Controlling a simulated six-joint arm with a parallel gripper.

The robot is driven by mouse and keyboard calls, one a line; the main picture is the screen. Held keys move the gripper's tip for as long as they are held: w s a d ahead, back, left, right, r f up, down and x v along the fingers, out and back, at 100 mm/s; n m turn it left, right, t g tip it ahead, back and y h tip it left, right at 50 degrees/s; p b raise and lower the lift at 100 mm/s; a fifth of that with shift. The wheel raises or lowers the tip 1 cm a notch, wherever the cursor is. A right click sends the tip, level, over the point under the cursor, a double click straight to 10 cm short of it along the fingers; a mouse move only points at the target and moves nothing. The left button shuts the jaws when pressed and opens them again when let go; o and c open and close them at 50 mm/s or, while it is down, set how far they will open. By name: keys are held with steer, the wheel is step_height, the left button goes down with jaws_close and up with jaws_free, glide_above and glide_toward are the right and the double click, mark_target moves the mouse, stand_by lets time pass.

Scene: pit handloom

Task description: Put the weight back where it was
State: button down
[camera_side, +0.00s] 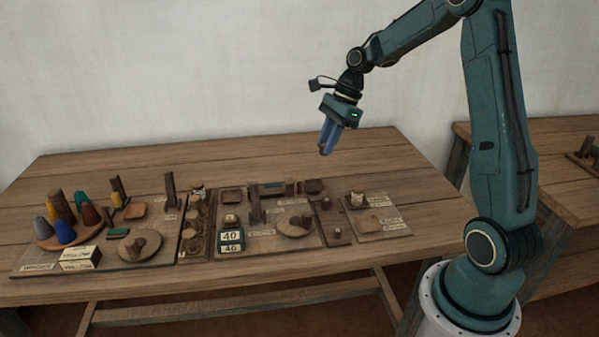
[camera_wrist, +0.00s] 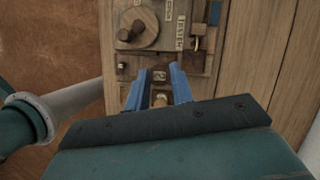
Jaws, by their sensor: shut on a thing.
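My gripper (camera_side: 327,139) hangs well above the back right part of the table, its blue fingers pointing down. It is shut on a small brownish piece, seemingly the weight (camera_side: 322,150), at the fingertips. In the wrist view the gripper (camera_wrist: 160,86) has a small brass-coloured weight (camera_wrist: 160,100) between its fingers, which partly hide it. Beyond the fingertips lies a small dark wooden block (camera_wrist: 159,75) on a board. The weight's shape is too small to make out fully.
The table (camera_side: 130,165) carries several boards. A round wooden disc with a knob (camera_side: 295,223) is on the middle board. A label block reading 40 (camera_side: 230,237) stands left of it. Cones (camera_side: 65,231) stand at the far left. Bare wood is free at the right end.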

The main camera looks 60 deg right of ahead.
steer(key=s+a+r, duration=0.3)
steer(key=s, duration=0.2)
steer(key=shift+s+a, duration=0.15)
steer(key=shift+a, duration=0.25)
step_height(320, 180, down, 20)
steer(key=shift+r, duration=0.1)
stand_by(0.9)
steer(key=c, duration=1.2)
jaws_free()
steer(key=v, duration=1.2)
steer(key=shift+a, duration=0.1)
